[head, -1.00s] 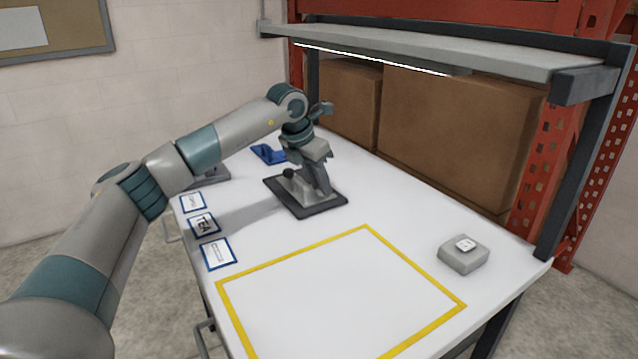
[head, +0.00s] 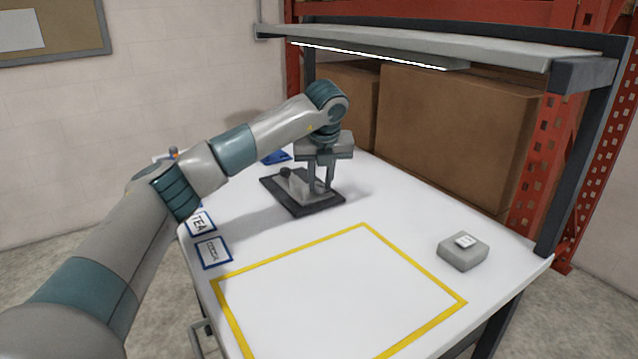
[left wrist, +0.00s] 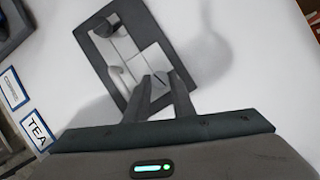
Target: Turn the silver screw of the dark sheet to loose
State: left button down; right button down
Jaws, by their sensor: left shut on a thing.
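The dark sheet (head: 335,204) lies flat on the white table, with pale metal pieces on its top. A dark round knob (head: 286,172) stands at its far left part and also shows in the left wrist view (left wrist: 107,27). My left gripper (head: 318,191) points down over the right part of the sheet. In the left wrist view its fingers (left wrist: 158,80) are close together, shut on the silver screw (left wrist: 158,76) at the pale plate. The fingers hide most of the screw, so its turn cannot be read. My right gripper is not in view.
A yellow outlined square (head: 365,228) marks clear table in front. A blue item (head: 276,157) sits behind the sheet. Label cards (head: 213,252) lie at the left edge. A shelf (head: 430,42) overhangs the back.

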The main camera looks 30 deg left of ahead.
pick_arm(q)
jog(key=shift+d+f+n+g+y, duration=0.15)
jog(key=shift+f+n+g+y, duration=0.2)
jog(key=shift+n, duration=0.55)
jog(key=shift+w+n+g+y, duration=0.1)
jog(key=shift+n+g+y, duration=0.4)
jog(key=shift+n, duration=1.5)
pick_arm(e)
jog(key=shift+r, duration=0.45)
pick_arm(q)
jog(key=c, duration=1.5)
grip_release()
jog(key=shift+r, duration=0.2)
